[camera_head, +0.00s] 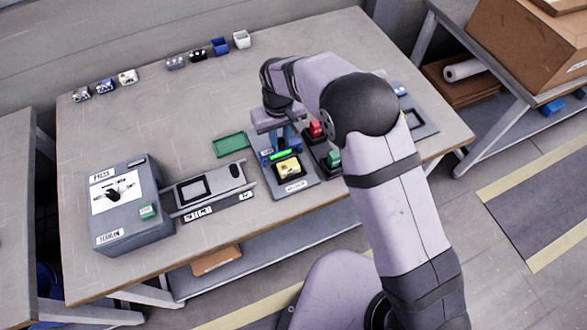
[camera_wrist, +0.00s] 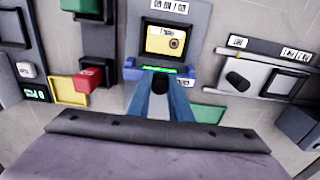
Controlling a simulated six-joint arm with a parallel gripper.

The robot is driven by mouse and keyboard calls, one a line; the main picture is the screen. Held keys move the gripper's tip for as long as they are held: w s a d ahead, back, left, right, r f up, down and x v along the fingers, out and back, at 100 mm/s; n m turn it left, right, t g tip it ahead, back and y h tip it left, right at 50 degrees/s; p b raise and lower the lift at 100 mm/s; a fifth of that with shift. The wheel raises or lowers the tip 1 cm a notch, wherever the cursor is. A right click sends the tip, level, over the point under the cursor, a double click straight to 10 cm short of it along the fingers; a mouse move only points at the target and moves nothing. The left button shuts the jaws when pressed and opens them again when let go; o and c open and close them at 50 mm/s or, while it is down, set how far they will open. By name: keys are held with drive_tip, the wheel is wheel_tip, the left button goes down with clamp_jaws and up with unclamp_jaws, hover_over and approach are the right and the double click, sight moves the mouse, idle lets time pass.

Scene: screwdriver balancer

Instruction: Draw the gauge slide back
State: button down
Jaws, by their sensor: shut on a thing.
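The gauge (camera_head: 291,188) is a grey plate near the table's front edge with a dark nest holding a yellow block (camera_head: 289,168). The block also shows at the top of the wrist view (camera_wrist: 165,42). The gauge slide (camera_head: 267,155) is a blue carriage with a lit green strip, on the far side of the nest. In the wrist view the slide (camera_wrist: 131,68) lies close to the nest; I cannot tell if it touches the block. My gripper (camera_wrist: 160,84) points down with its blue fingers shut on the slide's dark knob, which they partly hide.
A red block (camera_head: 316,129) and a green block (camera_head: 334,158) stand on holders just right of the gauge. A green tray (camera_head: 231,144) lies to the left. The press box (camera_head: 130,205) and a grey rail fixture (camera_head: 212,187) are further left. Small bins line the back.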

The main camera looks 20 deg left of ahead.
drive_tip(key=shift+h, duration=0.3)
drive_tip(key=shift+w+a+f+b, duration=0.1)
drive_tip(key=shift+w+a+f, duration=0.15)
drive_tip(key=shift+w+a, duration=0.5)
drive_tip(key=shift+w+a+f+b, duration=0.1)
drive_tip(key=shift+w+a+f, duration=0.2)
drive_tip(key=shift+w+a, duration=0.5)
drive_tip(key=shift+w+a+f+b, duration=0.1)
drive_tip(key=shift+w+a+f, duration=0.15)
drive_tip(key=shift+w+a, duration=0.5)
drive_tip(key=c, duration=1.5)
unclamp_jaws()
drive_tip(key=shift+w+d, duration=0.1)
drive_tip(key=shift+r, duration=0.1)
drive_tip(key=shift+w+r+p, duration=0.25)
drive_tip(key=shift+r+p, duration=0.65)
drive_tip(key=shift+r, duration=0.2)
drive_tip(key=shift+s+a+r+p, duration=0.1)
drive_tip(key=shift+a+r+p, duration=0.1)
drive_tip(key=shift+r+p, duration=0.85)
drive_tip(key=shift+a+r+p, duration=0.15)
drive_tip(key=shift+r+p, duration=0.4)
drive_tip(key=shift+r, duration=0.9)
